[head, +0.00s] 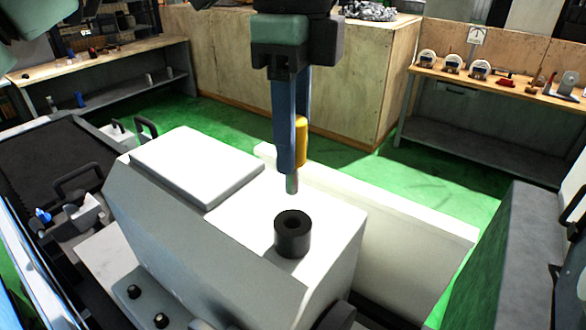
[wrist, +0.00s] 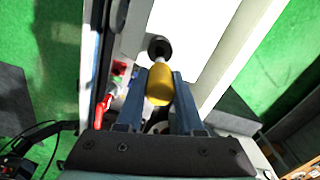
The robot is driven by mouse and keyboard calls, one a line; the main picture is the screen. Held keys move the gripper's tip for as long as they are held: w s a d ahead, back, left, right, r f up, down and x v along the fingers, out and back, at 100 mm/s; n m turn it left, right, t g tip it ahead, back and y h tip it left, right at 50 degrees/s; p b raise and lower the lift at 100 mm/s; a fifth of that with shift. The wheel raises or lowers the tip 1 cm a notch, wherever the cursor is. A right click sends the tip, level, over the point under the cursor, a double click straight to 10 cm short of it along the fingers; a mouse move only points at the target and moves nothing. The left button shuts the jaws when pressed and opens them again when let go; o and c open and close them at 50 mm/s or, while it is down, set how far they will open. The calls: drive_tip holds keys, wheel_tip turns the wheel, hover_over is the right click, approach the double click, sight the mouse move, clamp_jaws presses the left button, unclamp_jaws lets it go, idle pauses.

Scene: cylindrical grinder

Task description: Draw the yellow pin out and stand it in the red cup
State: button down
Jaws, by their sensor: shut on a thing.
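My gripper (head: 292,160) has blue fingers and points down over the white machine top. It is shut on the yellow pin (head: 301,142), whose pale grey tip hangs below the fingertips. The pin (wrist: 159,88) also shows between both fingers in the wrist view. Below it stands a black collar (head: 292,238) with an open round hole; the pin's tip is apart from it in the head view. The collar (wrist: 160,46) is partly hidden by the pin in the wrist view. I cannot make out a red cup for certain in either view.
A raised white cover (head: 196,165) lies left of the collar. A red lever-like part (wrist: 103,110) shows in the wrist view. A bench (head: 500,85) with small items stands at the back right, another bench (head: 95,65) at the back left. Green floor lies between.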

drive_tip(key=shift+r, duration=0.85)
drive_tip(key=shift+r+p, duration=3)
drive_tip(key=shift+r, duration=0.1)
wheel_tip(320, 180, up, 6)
drive_tip(key=p, duration=0.5)
drive_tip(key=shift+p, duration=0.3)
